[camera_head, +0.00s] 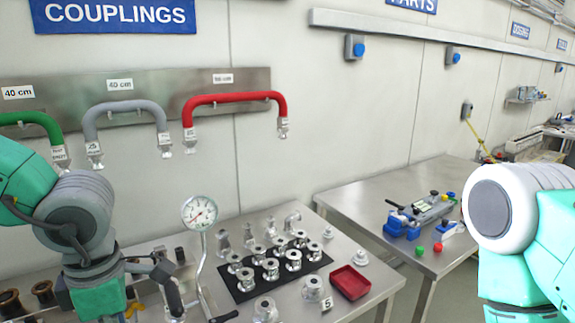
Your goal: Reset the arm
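My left arm comes in from the left, with its teal and grey wrist low in the picture. The dark fingers of my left gripper (172,290) are near the bottom edge, close to the stand of a round dial gauge (199,212). They are partly cut off, and I cannot tell whether they are open or shut, or whether they touch the stand. My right arm shows at the right edge as a white and teal joint; its gripper is outside the picture.
Metal fittings stand on a black mat (312,265) on the near bench, beside a red tray (350,282). Green, grey (124,107) and red (234,97) hoses hang on the wall. A second table (350,203) at right holds a blue-based device (420,214) and coloured knobs.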

